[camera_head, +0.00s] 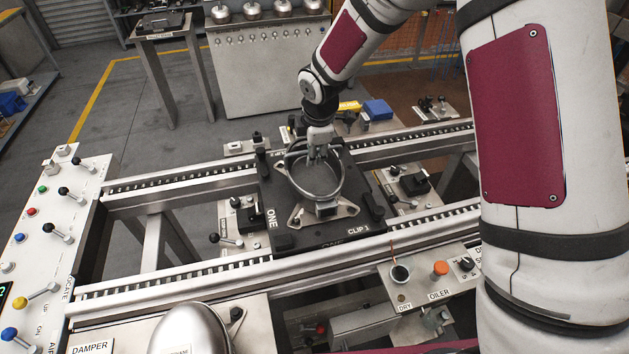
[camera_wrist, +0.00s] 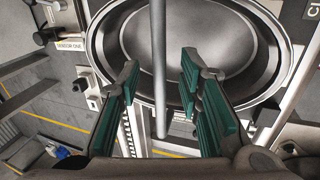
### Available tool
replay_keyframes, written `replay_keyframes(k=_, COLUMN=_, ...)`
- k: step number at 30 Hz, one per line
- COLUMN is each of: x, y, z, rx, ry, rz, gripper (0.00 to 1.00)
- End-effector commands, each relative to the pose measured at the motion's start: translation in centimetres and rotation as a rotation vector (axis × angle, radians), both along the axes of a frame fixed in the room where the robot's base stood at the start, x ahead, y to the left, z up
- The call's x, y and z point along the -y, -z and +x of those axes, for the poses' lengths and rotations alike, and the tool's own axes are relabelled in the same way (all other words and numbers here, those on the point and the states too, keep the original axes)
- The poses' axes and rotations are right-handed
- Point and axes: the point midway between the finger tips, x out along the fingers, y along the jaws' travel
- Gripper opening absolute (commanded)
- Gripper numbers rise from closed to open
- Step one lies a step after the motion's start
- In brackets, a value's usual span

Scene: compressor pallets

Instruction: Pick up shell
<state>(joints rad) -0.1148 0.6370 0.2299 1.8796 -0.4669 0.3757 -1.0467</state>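A round, open metal shell (camera_head: 322,180) sits on the black pallet (camera_head: 283,239) marked ONE and CLIP 1. A thin bar arches across the shell. In the wrist view the shell (camera_wrist: 240,48) is a shiny grey bowl with a pale rim, and the bar (camera_wrist: 158,30) runs up the picture. My gripper (camera_head: 319,146) is over the shell, pointing down. In the wrist view its green-padded fingers (camera_wrist: 159,75) are apart, one on each side of the bar, with visible gaps. Contact with the shell cannot be told. A silver dome (camera_head: 188,330) stands at the lower left, partly cut off.
The pallet lies across two conveyor rails (camera_head: 180,277). A control panel (camera_head: 40,225) with levers is at the left, and the oiler box (camera_head: 436,283) is at the front right. A cabinet (camera_head: 262,80) with several round metal parts stands behind. My arm covers the right side.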

Motion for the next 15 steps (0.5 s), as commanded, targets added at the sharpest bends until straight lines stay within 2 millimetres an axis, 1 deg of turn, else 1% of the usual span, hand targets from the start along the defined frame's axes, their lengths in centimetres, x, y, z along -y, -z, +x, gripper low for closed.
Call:
replay_keyframes(k=3, x=-0.02, y=0.33, z=0.13, rx=0.001, ry=0.000, rz=0.000, gripper=0.33)
replay_keyframes(k=8, x=-0.01, y=0.32, z=0.14, rx=0.001, ry=0.000, rz=0.000, gripper=0.33)
replay_keyframes(k=11, x=-0.02, y=0.31, z=0.14, rx=0.001, ry=0.001, rz=0.000, gripper=0.12)
replay_keyframes(k=12, x=-0.02, y=0.31, z=0.14, rx=0.001, ry=0.001, rz=0.000, gripper=0.03)
replay_keyframes(k=13, x=-0.02, y=0.30, z=0.13, rx=0.001, ry=0.001, rz=0.000, gripper=0.00)
replay_keyframes(k=15, x=-0.02, y=0.30, z=0.13, rx=0.001, ry=0.001, rz=0.000, gripper=0.00)
